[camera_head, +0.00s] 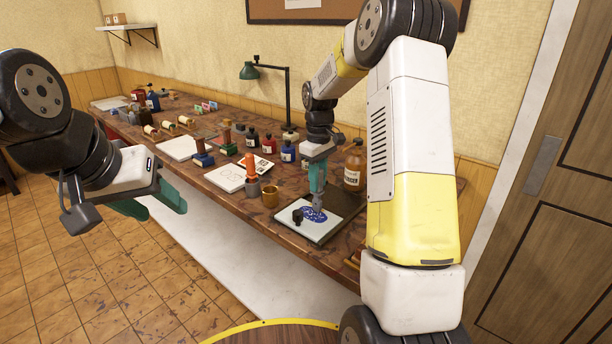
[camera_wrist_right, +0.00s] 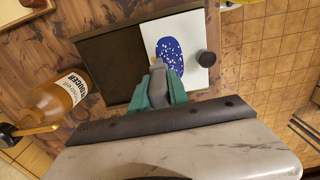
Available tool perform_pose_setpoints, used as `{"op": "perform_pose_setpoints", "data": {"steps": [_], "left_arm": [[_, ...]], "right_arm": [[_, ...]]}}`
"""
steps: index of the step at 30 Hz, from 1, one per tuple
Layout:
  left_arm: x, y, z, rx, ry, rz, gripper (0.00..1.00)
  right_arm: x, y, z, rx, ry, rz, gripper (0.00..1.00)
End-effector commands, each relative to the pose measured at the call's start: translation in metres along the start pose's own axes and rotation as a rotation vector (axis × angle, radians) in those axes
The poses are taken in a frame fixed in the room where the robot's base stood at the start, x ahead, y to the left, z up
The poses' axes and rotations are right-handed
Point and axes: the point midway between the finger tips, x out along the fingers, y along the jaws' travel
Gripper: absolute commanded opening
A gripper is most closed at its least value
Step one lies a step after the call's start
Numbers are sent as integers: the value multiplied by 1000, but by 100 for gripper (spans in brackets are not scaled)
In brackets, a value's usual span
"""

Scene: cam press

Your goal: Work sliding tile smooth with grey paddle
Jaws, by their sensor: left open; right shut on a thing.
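A white tile (camera_head: 295,205) with a speckled dark blue patch (camera_head: 313,216) lies on a dark slab (camera_head: 335,222) near the bench's front edge. In the right wrist view, the white tile (camera_wrist_right: 195,82) covers one side of the dark slab (camera_wrist_right: 115,68). A small black knob (camera_head: 298,217) stands at the tile's front edge. My right gripper (camera_head: 318,188) is shut on the grey paddle (camera_head: 319,207), which points down at the blue patch; whether it touches is unclear. The paddle also shows in the right wrist view (camera_wrist_right: 158,88). My left gripper (camera_head: 158,200) is open and empty, left of the bench.
An amber bottle (camera_head: 354,166) stands close behind the slab. Several ink bottles and stamps fill the bench farther back, with a green lamp (camera_head: 250,71). Floor in front of the bench is clear.

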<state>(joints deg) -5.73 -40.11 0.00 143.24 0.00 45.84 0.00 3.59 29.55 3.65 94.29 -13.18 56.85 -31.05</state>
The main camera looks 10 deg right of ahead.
Motion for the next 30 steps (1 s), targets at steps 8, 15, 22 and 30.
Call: {"op": "perform_pose_setpoints", "data": {"steps": [8,15,22,30], "left_arm": [[0,0,0,0,0,0,50],[0,0,0,0,0,0,50],[0,0,0,0,0,0,50],[0,0,0,0,0,0,50]], "right_arm": [[0,-14,0,-1,-1,-1,0],[0,-24,0,-1,1,0,0],[0,-33,0,-1,0,-1,0],[0,-46,0,-1,-1,-2,0]]}}
